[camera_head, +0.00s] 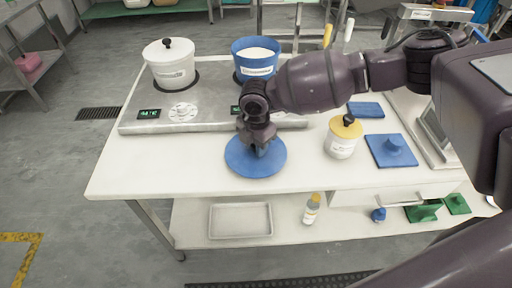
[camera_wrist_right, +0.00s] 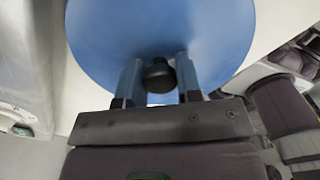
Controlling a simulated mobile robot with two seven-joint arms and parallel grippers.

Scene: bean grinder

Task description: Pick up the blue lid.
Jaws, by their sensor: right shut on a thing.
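The blue lid (camera_head: 238,163) is a flat round disc at the front of the white table, below the hot plate in the head view. In the right wrist view the lid (camera_wrist_right: 110,35) fills the upper middle, with a dark round knob (camera_wrist_right: 158,75) on it. My right gripper (camera_head: 262,150) is over the lid's centre and hides the knob in the head view. Its two blue-grey fingers (camera_wrist_right: 159,82) stand on both sides of the knob, shut on it. I cannot tell if the lid touches the table. My left gripper is not in view.
A steel double hot plate (camera_head: 210,105) holds a white lidded pot (camera_head: 172,68) and an open blue pot (camera_head: 255,62) with white contents. A yellow-lidded jar (camera_head: 341,143) and a blue square lid-like piece (camera_head: 391,150) stand to the right. The front left tabletop is clear.

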